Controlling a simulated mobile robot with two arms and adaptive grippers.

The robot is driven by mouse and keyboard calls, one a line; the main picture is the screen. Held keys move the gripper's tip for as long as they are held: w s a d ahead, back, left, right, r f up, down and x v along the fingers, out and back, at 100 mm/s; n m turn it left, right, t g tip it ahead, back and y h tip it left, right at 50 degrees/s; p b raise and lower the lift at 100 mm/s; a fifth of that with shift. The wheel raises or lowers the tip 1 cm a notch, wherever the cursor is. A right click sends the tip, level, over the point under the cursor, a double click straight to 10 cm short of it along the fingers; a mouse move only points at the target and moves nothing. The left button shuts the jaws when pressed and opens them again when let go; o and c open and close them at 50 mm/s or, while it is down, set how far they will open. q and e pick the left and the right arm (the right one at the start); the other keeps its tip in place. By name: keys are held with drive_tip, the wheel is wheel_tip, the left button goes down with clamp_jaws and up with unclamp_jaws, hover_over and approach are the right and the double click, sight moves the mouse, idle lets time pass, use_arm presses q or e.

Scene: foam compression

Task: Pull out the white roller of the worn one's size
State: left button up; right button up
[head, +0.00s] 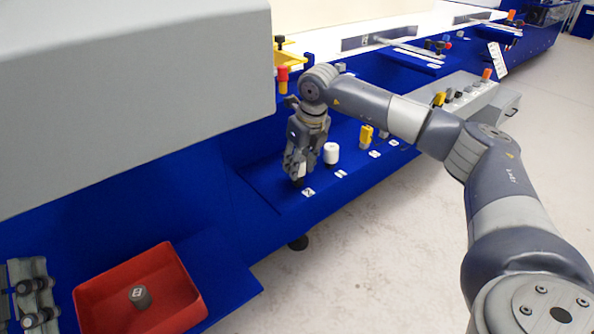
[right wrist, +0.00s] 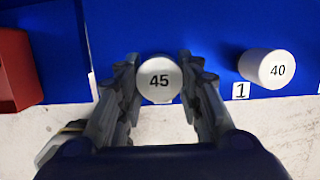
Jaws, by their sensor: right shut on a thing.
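My right gripper (head: 298,180) points down at the near end of the blue shelf. In the right wrist view its fingers (right wrist: 160,95) are shut on a white roller marked 45 (right wrist: 159,78). A second white roller (head: 331,153) stands just right of the gripper; in the right wrist view it is marked 40 (right wrist: 266,68). A worn dark grey roller (head: 138,296) sits in the red tray; I cannot read its marking. My left gripper (head: 33,291) shows partly at the lower left edge, beside the tray; its opening is unclear.
The red tray (head: 190,287) stands at the lower left. A yellow part (head: 366,135) and several white number tags (head: 341,174) are farther along the shelf (head: 262,178). A large grey cover (head: 120,90) rises at the left. Pale floor (head: 400,260) lies in front.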

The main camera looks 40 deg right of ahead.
use_arm(q)
drive_tip(key=shift+w+f, duration=0.1)
use_arm(e)
drive_tip(key=shift+r, duration=0.1)
use_arm(q)
drive_tip(key=shift+w+f, duration=0.15)
drive_tip(key=shift+w+d+f+g+p, duration=0.1)
drive_tip(key=shift+w+f+g+p, duration=0.2)
drive_tip(key=shift+w+f+g, duration=0.4)
use_arm(e)
drive_tip(key=shift+r, duration=0.3)
use_arm(q)
drive_tip(key=shift+f+g+y, duration=0.3)
drive_tip(key=shift+w+f, duration=0.1)
use_arm(e)
drive_tip(key=shift+r, duration=0.1)
idle(0.3)
